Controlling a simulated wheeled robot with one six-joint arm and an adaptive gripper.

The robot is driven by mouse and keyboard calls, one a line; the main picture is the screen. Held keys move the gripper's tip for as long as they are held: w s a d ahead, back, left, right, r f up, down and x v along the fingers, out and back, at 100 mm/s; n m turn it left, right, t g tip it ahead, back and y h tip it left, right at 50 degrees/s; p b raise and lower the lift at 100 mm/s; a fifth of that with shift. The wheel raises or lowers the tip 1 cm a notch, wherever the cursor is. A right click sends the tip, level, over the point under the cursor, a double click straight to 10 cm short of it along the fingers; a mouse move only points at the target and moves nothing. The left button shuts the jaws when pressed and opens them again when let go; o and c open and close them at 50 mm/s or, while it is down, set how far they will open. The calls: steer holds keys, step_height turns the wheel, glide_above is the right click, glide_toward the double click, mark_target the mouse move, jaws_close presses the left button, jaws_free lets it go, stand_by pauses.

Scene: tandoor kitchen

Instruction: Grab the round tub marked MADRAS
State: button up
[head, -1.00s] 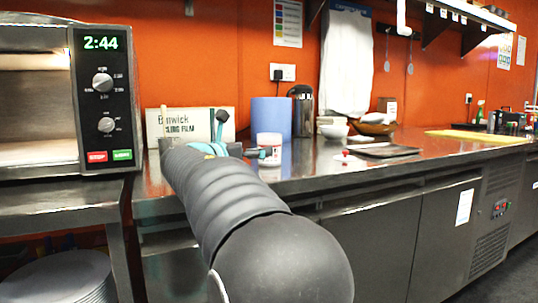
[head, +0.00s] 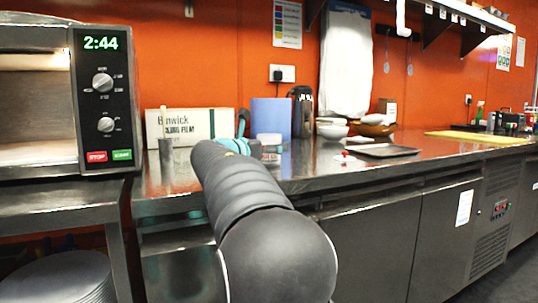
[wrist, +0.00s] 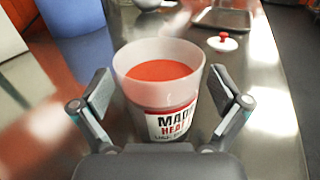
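The round tub (wrist: 150,92) stands upright on the steel counter, open-topped and pale, with orange-red contents. Its label shows "MAD" and "HEAT"; the rest of the wording is cut off or unclear. In the head view only part of the tub (head: 269,139) shows behind my gripper. My gripper (wrist: 160,88) is open, with one finger on each side of the tub and a visible gap on both sides.
A small white lid with a red knob (wrist: 222,42) lies on the counter beyond the tub, near a dark tray (head: 384,150). A metal cup (head: 166,152) stands left.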

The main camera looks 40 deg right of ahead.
steer(key=c, duration=1.2)
steer(key=shift+c, duration=0.3)
steer(key=shift+r, duration=0.15)
